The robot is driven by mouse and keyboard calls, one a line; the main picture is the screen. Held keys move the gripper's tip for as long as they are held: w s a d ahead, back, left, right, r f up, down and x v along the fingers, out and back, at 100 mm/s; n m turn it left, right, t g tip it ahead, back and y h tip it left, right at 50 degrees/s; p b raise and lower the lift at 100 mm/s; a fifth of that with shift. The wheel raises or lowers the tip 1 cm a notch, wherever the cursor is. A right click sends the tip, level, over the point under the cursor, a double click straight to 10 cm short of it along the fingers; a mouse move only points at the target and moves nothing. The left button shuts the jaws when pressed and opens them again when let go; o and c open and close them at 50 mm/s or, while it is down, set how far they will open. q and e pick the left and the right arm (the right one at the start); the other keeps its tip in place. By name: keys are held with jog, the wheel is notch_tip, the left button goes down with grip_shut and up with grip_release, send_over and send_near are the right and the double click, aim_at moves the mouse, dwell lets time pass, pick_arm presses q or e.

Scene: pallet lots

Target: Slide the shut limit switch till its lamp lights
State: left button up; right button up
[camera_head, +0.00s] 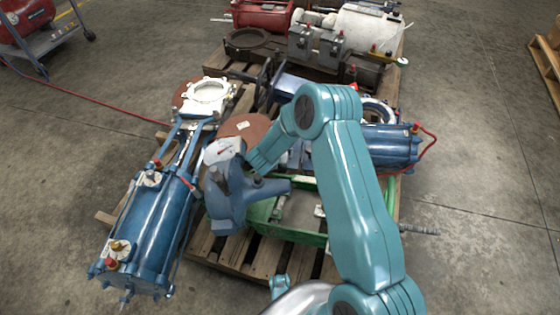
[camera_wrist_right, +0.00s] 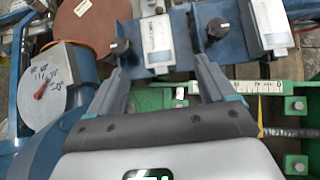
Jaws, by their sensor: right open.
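In the right wrist view, two small boxes with white labelled faces, probably limit switches, sit on a blue bracket: one left (camera_wrist_right: 157,42), one right (camera_wrist_right: 264,27). Each has a black knob to its left. I cannot tell which is the shut switch, and no lit lamp is visible on either. My right gripper (camera_wrist_right: 158,75) is open, its fingers spread just below the left box, with nothing between them. In the head view my right arm hides the boxes and most of that gripper. A white dial (camera_wrist_right: 52,85) with a red pointer stands left of the fingers. My left gripper is out of view.
A green frame (camera_wrist_right: 240,100) with a white scale (camera_wrist_right: 255,87) lies right of my fingers. A brown disc (camera_head: 240,127) and blue cylinder (camera_head: 150,235) are on the left. A red-capped blue cylinder (camera_head: 390,148) lies right. Concrete floor (camera_head: 480,240) is clear at right.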

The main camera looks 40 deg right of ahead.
jog(key=d+f+b, duration=0.1)
jog(key=f, duration=0.2)
jog(key=w+d+f+b, duration=0.1)
jog(key=f, duration=0.2)
jog(key=w+d+f+b, duration=0.1)
jog(key=f, duration=0.2)
jog(key=shift+w+d+f+b, duration=0.2)
jog(key=shift+d+f+b, duration=0.05)
jog(key=shift+f+b, duration=0.15)
jog(key=shift+w+d+f, duration=0.3)
jog(key=shift+d+f, duration=0.1)
jog(key=shift+d, duration=0.05)
